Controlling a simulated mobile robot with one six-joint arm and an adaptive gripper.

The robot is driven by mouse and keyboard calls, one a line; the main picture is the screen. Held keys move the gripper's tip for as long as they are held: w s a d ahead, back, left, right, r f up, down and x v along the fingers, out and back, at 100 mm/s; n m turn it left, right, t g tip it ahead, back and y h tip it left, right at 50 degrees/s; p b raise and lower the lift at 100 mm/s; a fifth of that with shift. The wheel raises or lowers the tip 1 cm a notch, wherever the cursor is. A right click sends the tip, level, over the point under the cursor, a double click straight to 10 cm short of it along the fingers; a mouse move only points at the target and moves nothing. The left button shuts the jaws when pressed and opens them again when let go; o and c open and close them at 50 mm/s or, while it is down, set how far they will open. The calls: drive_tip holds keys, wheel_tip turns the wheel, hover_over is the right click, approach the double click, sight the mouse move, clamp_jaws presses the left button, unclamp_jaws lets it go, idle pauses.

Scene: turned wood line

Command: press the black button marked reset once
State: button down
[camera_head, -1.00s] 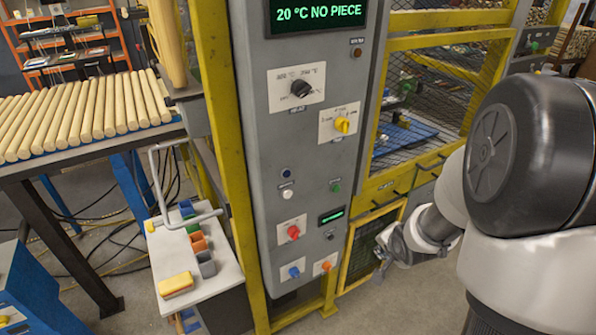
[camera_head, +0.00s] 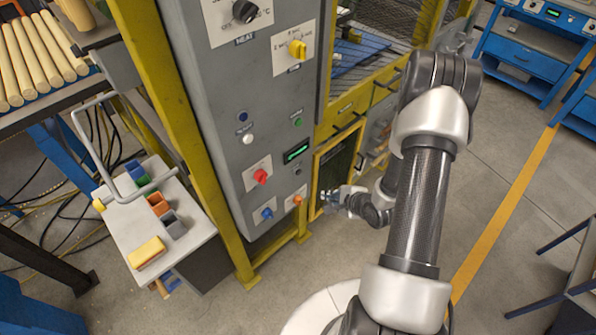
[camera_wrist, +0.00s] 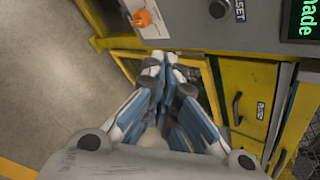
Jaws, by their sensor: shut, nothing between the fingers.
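The black button with the RESET label shows at the top edge of the wrist view (camera_wrist: 218,8), partly cut off. In the head view the small dark button (camera_head: 297,171) sits low on the grey control panel (camera_head: 215,110), under a small green display. My gripper (camera_head: 328,200) is to the right of the panel's lower part, near the orange knob. In the wrist view my gripper's fingers (camera_wrist: 166,62) are together and empty, below and left of the button and apart from it.
An orange knob (camera_wrist: 143,18) lies left of the button in the wrist view. Red (camera_head: 260,176) and blue (camera_head: 267,213) controls are nearby on the panel. A yellow frame (camera_head: 350,125) with drawers stands right of the panel. A small trolley (camera_head: 190,237) is at left.

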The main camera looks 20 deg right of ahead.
sight(298, 172)
drive_tip(key=w+a, duration=0.3)
drive_tip(key=w, duration=0.5)
drive_tip(key=shift+w+b, duration=0.15)
drive_tip(key=shift+b, duration=0.15)
idle(1.4)
drive_tip(key=shift+w+a, duration=0.2)
drive_tip(key=shift+w, duration=0.2)
drive_tip(key=shift+w+a, duration=0.1)
drive_tip(key=shift+w, duration=0.25)
idle(0.7)
drive_tip(key=shift+s+p, duration=0.15)
drive_tip(key=shift+p, duration=0.15)
drive_tip(key=shift+s+d, duration=0.25)
drive_tip(key=shift+s, duration=0.35)
